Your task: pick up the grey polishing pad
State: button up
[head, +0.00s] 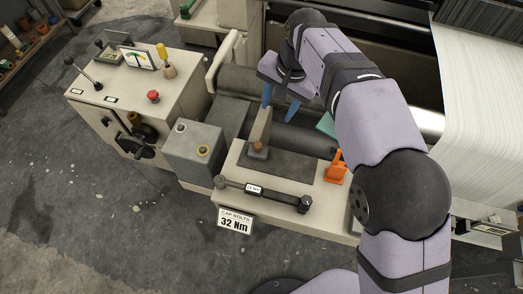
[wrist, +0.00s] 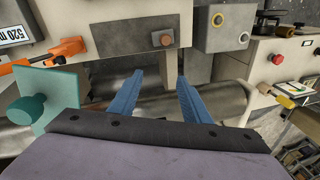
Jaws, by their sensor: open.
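A grey piece with a brown knob, which I take to be the grey polishing pad (head: 257,154), rests on the dark mat of the cream table, with a paler upright part rising behind the knob. It also shows in the wrist view (wrist: 153,41), ahead of my fingers. My gripper (head: 280,105) has two blue fingers, spread apart with nothing between them. In the head view they point down, above and slightly right of the upright part. In the wrist view my gripper (wrist: 160,78) appears lined up with the piece, with a gap left.
An orange tool (head: 336,168) stands right of the mat, with a teal piece (head: 326,124) behind it. A black torque wrench (head: 263,194) lies along the table's front. A grey box (head: 195,150) and a cream control cabinet (head: 135,90) stand left. Rollers run behind.

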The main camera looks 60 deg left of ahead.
jog(key=m+h+b, duration=0.1)
jog(key=h, duration=0.1)
send_over(258, 145)
jog(key=shift+t, duration=0.3)
notch_tip(258, 145, down, 7)
jog(key=shift+s+d+f, duration=0.15)
jog(key=shift+f, duration=0.05)
jog(key=shift+f+p, duration=1.8)
jog(key=shift+f, duration=1.8)
grip_shut()
